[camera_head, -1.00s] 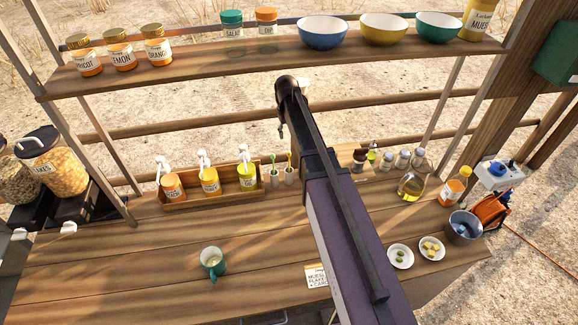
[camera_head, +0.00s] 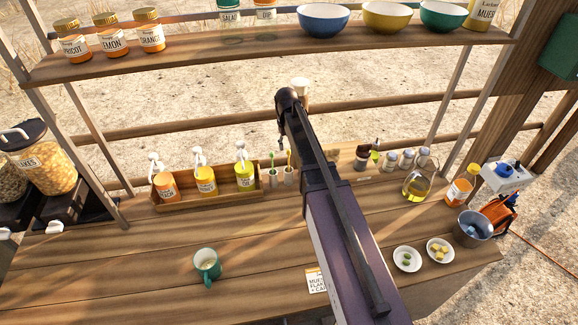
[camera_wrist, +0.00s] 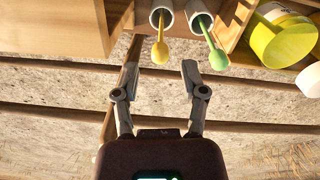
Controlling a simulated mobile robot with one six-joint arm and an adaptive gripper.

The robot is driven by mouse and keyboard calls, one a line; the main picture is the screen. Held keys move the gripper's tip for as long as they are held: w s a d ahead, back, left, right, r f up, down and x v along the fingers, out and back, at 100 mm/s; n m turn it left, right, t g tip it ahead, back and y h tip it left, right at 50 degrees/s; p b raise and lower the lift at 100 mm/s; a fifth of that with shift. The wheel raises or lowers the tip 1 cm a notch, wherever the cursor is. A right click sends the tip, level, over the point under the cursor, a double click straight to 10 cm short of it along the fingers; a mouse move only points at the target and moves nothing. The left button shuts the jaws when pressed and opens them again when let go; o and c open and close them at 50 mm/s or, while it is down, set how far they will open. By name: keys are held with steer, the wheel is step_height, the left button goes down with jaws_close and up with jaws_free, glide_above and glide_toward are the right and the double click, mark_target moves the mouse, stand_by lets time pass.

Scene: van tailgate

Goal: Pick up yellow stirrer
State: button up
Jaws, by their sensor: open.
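The yellow stirrer (camera_wrist: 161,50) stands in a white cup (camera_wrist: 162,13) in the wrist view, its rounded end sticking out toward my gripper. In the head view the yellow stirrer (camera_head: 271,161) is small, just right of the bottle rack. My gripper (camera_wrist: 160,67) is open and empty, with the yellow stirrer's end in line with the gap between its fingertips. I cannot tell how far apart they are in depth. In the head view my gripper is mostly hidden by my arm.
A green stirrer (camera_wrist: 216,55) stands in a second cup close beside, near my right-hand finger in the wrist view. A wooden rack (camera_head: 207,205) with syrup bottles stands to the left. Jars (camera_head: 407,159) stand right. The shelf (camera_head: 250,58) runs above. The counter's front left is mostly clear.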

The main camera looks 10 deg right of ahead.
mark_target(288, 150)
steer(key=shift+f, duration=0.15)
stand_by(0.3)
steer(key=shift+s+f+b, duration=0.1)
steer(key=shift+f+b, duration=2.4)
steer(key=shift+b, duration=0.1)
steer(key=c, duration=0.7)
